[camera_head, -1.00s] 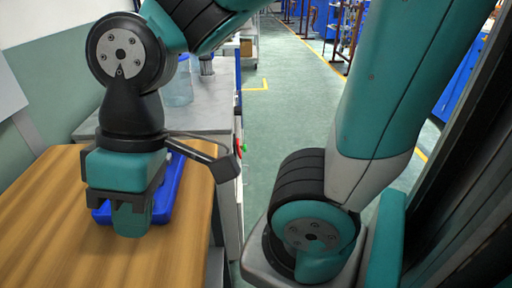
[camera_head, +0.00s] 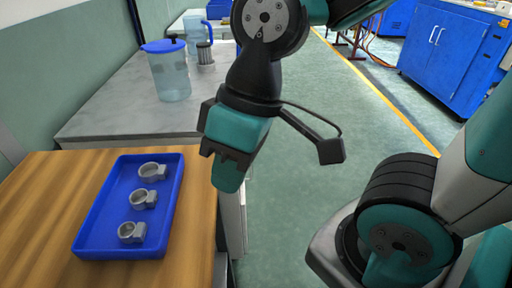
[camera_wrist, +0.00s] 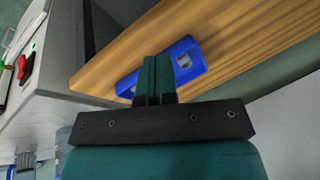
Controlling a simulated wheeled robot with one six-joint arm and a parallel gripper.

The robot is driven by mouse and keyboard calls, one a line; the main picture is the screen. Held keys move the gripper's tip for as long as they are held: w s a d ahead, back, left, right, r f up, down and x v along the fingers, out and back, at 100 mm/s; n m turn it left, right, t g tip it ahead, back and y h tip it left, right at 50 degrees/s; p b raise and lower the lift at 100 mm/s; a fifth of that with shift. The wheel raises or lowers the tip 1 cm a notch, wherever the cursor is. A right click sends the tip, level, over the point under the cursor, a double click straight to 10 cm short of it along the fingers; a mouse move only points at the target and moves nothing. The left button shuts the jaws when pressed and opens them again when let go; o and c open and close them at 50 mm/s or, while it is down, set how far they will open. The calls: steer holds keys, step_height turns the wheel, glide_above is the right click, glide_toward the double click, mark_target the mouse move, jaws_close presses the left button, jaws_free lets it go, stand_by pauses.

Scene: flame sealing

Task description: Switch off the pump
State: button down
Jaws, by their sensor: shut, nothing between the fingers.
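A red switch (camera_wrist: 27,68) sits on a light-coloured panel at the left edge of the wrist view, beside a small green mark (camera_wrist: 33,45) and dark parts. It looks like the pump control, but its position is too small to tell. In the head view I cannot see it. My gripper (camera_head: 228,175) is shut and empty, pointing down just past the wooden table's right edge. In the wrist view its fingers (camera_wrist: 155,80) are together, well right of the red switch and apart from it.
A blue tray (camera_head: 91,236) with three grey metal rings lies on the wooden table (camera_head: 35,215). A clear blue-lidded jug (camera_head: 170,75) and a grey cylinder (camera_head: 205,58) stand on the grey bench (camera_head: 110,100) behind. Green floor to the right is open. A blue cabinet (camera_head: 455,55) is at the far right.

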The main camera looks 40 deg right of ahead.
steer(key=w+d+f+m+t, duration=0.25)
steer(key=w+d+f, duration=0.2)
steer(key=w, duration=0.35)
steer(key=w+d+f+m+t, duration=0.1)
steer(key=w+d+f+m, duration=0.25)
steer(key=w+d, duration=0.3)
steer(key=w+d+f+m+t+h, duration=0.1)
steer(key=w+d+f+m, duration=0.1)
steer(key=d, duration=0.6)
steer(key=w+d+f+m+t+h, duration=0.1)
steer(key=w+d+f+m, duration=0.2)
steer(key=d+f, duration=0.4)
steer(key=shift+w+d+m+t, duration=0.25)
steer(key=shift+d+m+t, duration=0.1)
steer(key=shift+d+m, duration=0.6)
steer(key=shift+f, duration=0.1)
steer(key=w+a+r+x, duration=0.1)
steer(key=a+x, duration=0.1)
steer(key=x, duration=1)
steer(key=shift+a+f+b, duration=0.2)
steer(key=shift+b, duration=0.15)
steer(key=shift+w, duration=0.1)
